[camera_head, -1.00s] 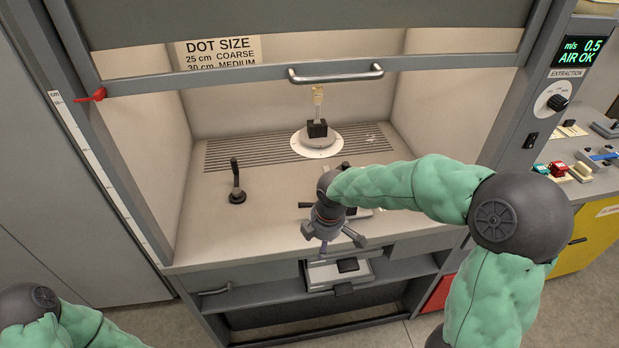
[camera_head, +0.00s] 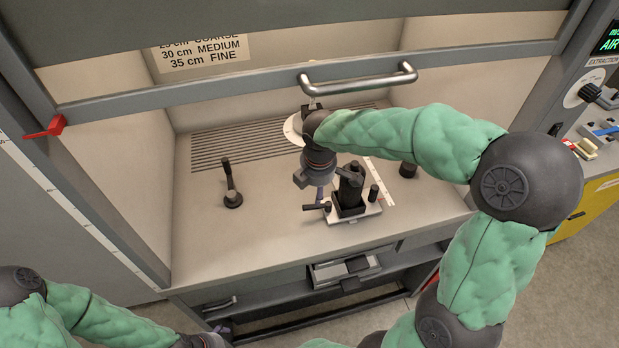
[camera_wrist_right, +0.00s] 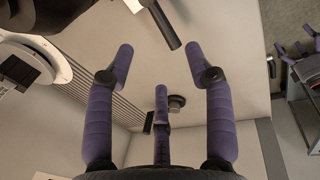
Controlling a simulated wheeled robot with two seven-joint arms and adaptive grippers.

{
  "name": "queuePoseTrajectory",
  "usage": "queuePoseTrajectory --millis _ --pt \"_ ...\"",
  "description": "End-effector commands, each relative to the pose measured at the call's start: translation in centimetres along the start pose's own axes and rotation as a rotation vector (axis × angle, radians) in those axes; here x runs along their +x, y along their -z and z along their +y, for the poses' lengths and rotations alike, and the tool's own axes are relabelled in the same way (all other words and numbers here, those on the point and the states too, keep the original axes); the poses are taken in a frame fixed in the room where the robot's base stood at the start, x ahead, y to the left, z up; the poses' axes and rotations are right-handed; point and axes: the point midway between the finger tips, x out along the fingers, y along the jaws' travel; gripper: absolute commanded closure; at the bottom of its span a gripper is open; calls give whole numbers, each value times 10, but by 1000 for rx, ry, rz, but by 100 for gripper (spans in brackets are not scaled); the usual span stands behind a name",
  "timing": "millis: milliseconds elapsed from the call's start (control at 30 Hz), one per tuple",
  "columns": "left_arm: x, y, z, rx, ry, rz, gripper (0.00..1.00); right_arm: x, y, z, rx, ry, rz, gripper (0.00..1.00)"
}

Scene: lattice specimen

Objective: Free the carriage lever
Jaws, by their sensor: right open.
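The carriage, a black block on a pale plate (camera_head: 362,214), stands near the front of the hood worktop. A short black lever (camera_head: 316,207) sticks out to its left. My right gripper (camera_head: 318,188) hangs just above and behind this lever, its fingers partly hidden by the wrist. In the right wrist view its purple fingers (camera_wrist_right: 159,62) are spread and empty. A black bar (camera_wrist_right: 162,22), apparently the lever, lies beyond the fingertips, not between them. My left arm is at the bottom left of the head view; purple finger-like parts (camera_wrist_right: 305,68) at the wrist view's right edge may be its gripper.
A black upright lever on a round base (camera_head: 231,190) stands on the left of the worktop. A round white disc (camera_head: 294,130) is behind my right wrist. The sash handle (camera_head: 360,78) crosses above. The worktop's front left is clear.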

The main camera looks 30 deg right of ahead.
Motion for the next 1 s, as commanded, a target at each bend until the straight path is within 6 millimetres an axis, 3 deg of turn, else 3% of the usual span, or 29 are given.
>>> queuePoseTrajectory --millis 600,1000 --pt "31 0 -11 0 0 -2 16 91 0 -1 0 1 1 46" --pt "34 1 -12 0 0 -1 16 104 0 0 0 0 2 46"
